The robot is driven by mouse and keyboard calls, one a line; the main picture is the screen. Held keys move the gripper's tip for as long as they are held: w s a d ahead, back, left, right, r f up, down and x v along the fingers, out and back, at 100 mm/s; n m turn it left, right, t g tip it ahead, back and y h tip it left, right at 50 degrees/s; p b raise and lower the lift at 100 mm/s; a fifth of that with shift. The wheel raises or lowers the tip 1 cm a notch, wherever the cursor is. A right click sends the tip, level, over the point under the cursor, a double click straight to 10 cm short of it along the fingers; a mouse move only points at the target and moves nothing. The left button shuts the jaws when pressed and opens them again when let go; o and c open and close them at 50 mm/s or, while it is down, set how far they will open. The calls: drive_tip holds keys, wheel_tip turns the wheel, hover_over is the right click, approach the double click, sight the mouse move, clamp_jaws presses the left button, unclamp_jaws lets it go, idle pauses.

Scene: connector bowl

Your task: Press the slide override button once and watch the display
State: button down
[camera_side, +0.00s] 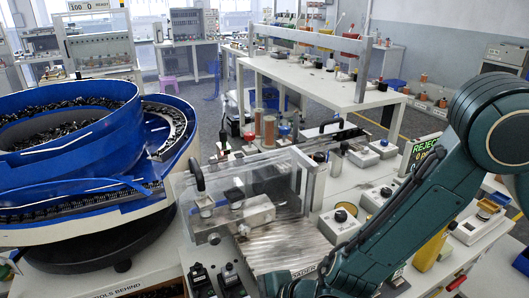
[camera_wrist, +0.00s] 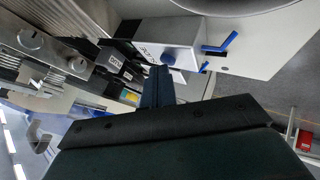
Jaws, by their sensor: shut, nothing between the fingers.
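My gripper (camera_wrist: 160,75) shows in the wrist view with its dark fingers together and nothing between them. Its tips are close to a white box (camera_wrist: 150,48) with printed letters and a blue round part (camera_wrist: 168,58). Dark boxes (camera_wrist: 118,60) with small labels sit left of the tips. In the side view, two small black switch boxes (camera_side: 231,279) stand at the front edge; I cannot tell which control is the slide override button. A display (camera_side: 424,152) reads "REJECT" in green, its lower part hidden behind my arm. My fingertips are not clear in the side view.
A blue bowl feeder (camera_side: 60,190) fills the left. A clear cover (camera_side: 275,180) stands over the fixture plate (camera_side: 285,245). Boxes with knobs (camera_side: 342,222) stand to the right. Blue brackets (camera_wrist: 222,46) protrude near the fingers.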

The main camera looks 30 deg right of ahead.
drive_tip(key=shift+r, duration=3.45)
drive_tip(key=shift+d, duration=0.1)
